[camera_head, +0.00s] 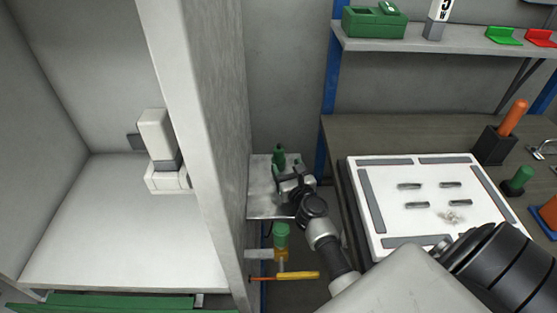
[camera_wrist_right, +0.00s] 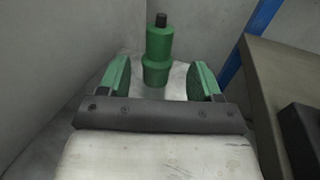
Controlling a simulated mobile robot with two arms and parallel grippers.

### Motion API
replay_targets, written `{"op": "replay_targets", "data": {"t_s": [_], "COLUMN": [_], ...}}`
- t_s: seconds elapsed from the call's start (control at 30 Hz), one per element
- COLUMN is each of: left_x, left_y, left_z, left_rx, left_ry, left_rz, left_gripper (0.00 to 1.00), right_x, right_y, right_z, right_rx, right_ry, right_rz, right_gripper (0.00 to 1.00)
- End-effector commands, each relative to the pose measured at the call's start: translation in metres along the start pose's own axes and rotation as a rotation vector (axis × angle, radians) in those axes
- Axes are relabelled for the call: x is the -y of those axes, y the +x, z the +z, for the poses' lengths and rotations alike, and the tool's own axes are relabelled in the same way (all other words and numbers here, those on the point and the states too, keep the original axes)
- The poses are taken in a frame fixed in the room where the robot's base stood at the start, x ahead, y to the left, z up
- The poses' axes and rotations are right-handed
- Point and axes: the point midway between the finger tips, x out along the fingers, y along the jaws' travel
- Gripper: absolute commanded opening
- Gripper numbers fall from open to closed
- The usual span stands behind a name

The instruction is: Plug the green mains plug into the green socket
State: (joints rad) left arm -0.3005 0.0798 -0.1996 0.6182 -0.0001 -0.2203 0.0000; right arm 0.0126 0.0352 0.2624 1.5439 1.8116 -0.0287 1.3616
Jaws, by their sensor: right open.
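A green upright body with a black tip, apparently the green mains plug (camera_head: 279,158), stands on a light metal surface in the narrow bay beside the white partition. In the right wrist view, the plug (camera_wrist_right: 159,45) shows a narrower waist above a rounded lower part; I cannot tell whether that part is separate. My right gripper (camera_head: 291,178) is open and empty, just in front of the plug. Its green finger pads (camera_wrist_right: 162,80) appear to either side of the plug, apart from it. I cannot identify the green socket for certain. My left gripper is out of view.
The white partition (camera_head: 195,120) stands close left of my right gripper. A workbench with a white slotted panel (camera_head: 408,225) is to the right. A shelf (camera_head: 450,48) holds a green box (camera_head: 370,24). Tools, including a yellow-orange one (camera_head: 290,275), hang below the bay.

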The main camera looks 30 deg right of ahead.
Motion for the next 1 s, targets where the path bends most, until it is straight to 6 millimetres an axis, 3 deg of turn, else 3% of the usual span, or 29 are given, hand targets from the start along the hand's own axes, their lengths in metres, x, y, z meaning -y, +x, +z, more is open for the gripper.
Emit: {"op": "replay_targets", "data": {"t_s": [0.17, 0.47, 0.77, 1.0], "left_x": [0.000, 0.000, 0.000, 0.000], "left_y": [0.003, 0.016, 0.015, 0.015], "left_z": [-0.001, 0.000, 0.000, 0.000], "left_rx": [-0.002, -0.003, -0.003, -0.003], "left_ry": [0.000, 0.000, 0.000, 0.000], "left_rz": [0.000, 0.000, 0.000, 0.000], "left_gripper": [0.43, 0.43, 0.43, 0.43], "right_x": [0.000, -0.001, -0.002, -0.002], "right_y": [0.014, 0.055, 0.060, 0.059], "right_z": [-0.001, -0.004, -0.003, -0.003], "right_rx": [0.000, 0.001, -0.001, -0.001], "right_ry": [-0.001, -0.002, -0.001, -0.001], "right_rz": [-0.001, -0.001, -0.001, 0.000], "right_gripper": [0.64, 0.64, 0.64, 0.28]}}
